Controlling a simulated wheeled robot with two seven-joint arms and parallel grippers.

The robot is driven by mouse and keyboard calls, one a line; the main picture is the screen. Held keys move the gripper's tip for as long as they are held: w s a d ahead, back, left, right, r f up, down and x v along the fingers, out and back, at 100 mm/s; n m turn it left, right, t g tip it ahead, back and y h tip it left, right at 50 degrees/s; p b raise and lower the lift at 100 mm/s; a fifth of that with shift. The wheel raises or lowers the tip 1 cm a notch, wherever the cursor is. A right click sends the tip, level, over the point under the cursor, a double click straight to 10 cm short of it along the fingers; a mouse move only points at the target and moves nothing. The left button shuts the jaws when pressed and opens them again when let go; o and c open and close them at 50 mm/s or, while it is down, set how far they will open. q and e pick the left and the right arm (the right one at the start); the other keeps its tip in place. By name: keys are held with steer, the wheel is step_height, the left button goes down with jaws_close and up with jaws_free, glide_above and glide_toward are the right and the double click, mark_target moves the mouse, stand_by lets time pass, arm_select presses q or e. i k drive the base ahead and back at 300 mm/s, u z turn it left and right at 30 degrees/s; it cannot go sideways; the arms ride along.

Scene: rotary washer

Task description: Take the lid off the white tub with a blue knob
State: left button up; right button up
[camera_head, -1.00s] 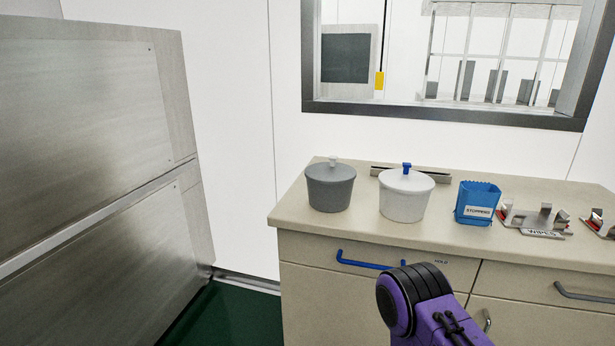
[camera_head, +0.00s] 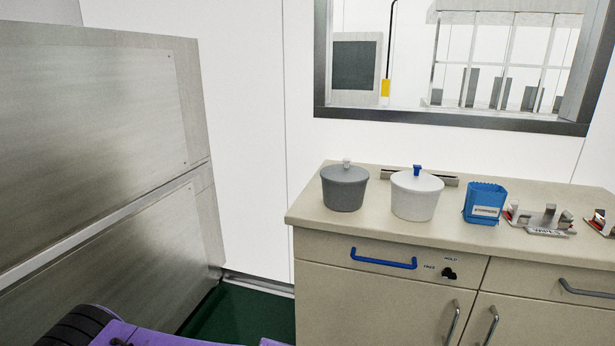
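The white tub (camera_head: 414,202) stands upright on the beige counter, its white lid (camera_head: 418,181) on top with a blue knob (camera_head: 417,170) in the middle. A grey tub (camera_head: 344,192) with a grey lid and a pale knob stands just left of it, a small gap between them. A purple and black part of my arm shows at the bottom left, well away from the tubs. Neither of my grippers is in view.
A blue container (camera_head: 484,204) with a label stands right of the white tub. Metal holders (camera_head: 540,220) lie farther right. The counter (camera_head: 390,232) has a blue drawer handle (camera_head: 383,262) and a black knob below its front edge. A steel cabinet (camera_head: 95,150) fills the left.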

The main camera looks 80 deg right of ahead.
mark_target(416, 182)
steer(key=u, duration=0.05)
steer(key=k, duration=1.45)
steer(key=z, duration=1.05)
